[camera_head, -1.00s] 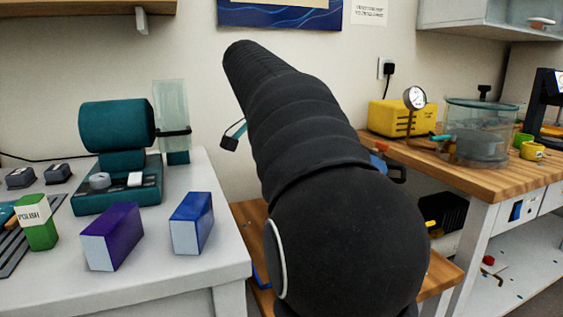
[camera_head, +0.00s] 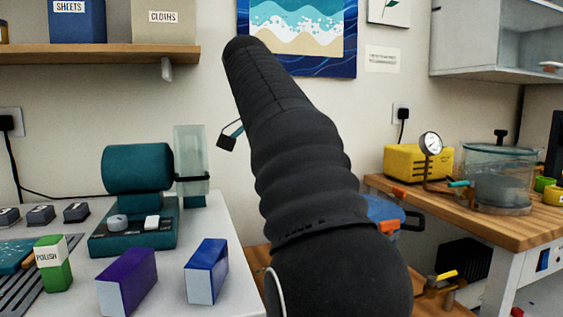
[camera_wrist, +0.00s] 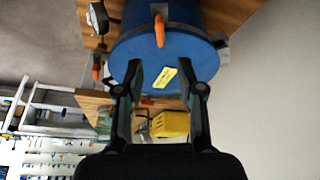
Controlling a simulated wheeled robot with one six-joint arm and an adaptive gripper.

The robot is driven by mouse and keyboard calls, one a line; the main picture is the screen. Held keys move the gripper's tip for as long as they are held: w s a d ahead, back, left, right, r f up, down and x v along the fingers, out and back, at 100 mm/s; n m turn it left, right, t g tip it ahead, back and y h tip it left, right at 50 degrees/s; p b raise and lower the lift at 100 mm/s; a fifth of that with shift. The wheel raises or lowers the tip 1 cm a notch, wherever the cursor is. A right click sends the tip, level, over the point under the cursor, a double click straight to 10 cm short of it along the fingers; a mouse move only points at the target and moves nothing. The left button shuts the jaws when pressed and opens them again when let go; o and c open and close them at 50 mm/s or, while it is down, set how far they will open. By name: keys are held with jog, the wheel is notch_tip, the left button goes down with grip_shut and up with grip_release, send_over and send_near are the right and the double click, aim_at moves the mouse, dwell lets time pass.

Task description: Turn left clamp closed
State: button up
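In the wrist view a blue round pot lid (camera_wrist: 185,50) lies in front of my gripper (camera_wrist: 172,66). An orange clamp handle (camera_wrist: 160,30) lies over its upper rim. A second orange clamp (camera_wrist: 96,72) shows beyond its left edge. I cannot tell which is the left clamp. My gripper is open, its fingers apart and empty, with the lid and a small yellow label (camera_wrist: 163,77) between and beyond them. In the head view the blue pot (camera_head: 378,209) shows partly behind my arm, with an orange clamp (camera_head: 387,226) at its side. My gripper is hidden there.
A yellow compressor (camera_head: 415,161) and a clear chamber (camera_head: 495,175) stand on the wooden bench (camera_head: 440,208) at right. A white table (camera_head: 225,297) at left holds a teal machine (camera_head: 138,170) and boxes. A black side handle (camera_head: 414,221) projects from the pot.

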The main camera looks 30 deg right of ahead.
jog(key=shift+v, duration=1.1)
